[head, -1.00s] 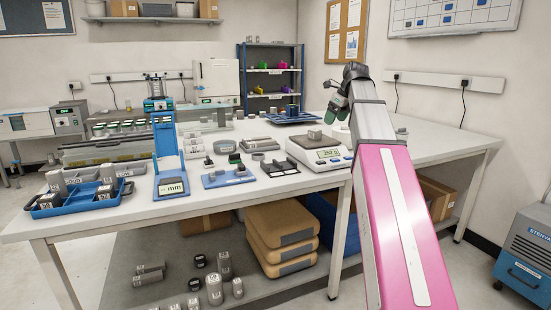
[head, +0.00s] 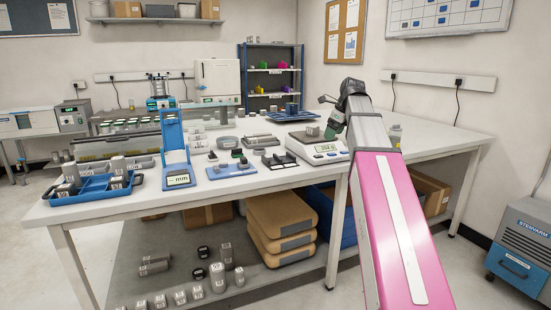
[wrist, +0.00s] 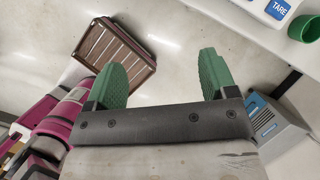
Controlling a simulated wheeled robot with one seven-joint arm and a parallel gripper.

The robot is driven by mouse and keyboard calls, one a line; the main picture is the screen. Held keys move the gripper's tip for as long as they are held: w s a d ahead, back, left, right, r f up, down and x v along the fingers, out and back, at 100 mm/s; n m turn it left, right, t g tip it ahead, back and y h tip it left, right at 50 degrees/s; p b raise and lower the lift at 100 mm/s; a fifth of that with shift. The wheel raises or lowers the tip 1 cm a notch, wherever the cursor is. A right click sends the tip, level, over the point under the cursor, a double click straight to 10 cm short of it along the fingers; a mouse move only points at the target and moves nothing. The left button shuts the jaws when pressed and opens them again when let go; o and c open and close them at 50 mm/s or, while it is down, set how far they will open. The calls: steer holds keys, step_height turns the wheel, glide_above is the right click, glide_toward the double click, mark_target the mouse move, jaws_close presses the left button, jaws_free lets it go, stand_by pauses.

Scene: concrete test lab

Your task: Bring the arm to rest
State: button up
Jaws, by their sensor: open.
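My arm, pink and grey, rises on the right side of the head view and bends at a dark wrist above the table.
The white table (head: 420,152) carries a blue tray (head: 137,179) of grey weights, a blue stand (head: 173,135) and several small items. In the wrist view, a slatted crate (wrist: 117,55) and a blue-grey machine (wrist: 272,122) stand on the floor. A green cup (wrist: 304,28) is near the table edge.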

step_height(320, 180, down, 16)
steer(key=s+a+n+g, duration=0.1)
steer(key=s+n, duration=0.2)
steer(key=n, duration=0.3)
steer(key=s+f+n+h, duration=0.1)
steer(key=s+f+n, duration=0.5)
steer(key=f, duration=0.4)
steer(key=s+a+f+n+g+h, duration=0.1)
steer(key=s+f+n, duration=0.5)
steer(key=f, duration=0.5)
steer(key=s+a+f+n+g+h, duration=0.1)
steer(key=s+f+n, duration=0.5)
steer(key=f, duration=0.4)
steer(key=shift+f+n, duration=0.4)
steer(key=shift+n, duration=0.1)
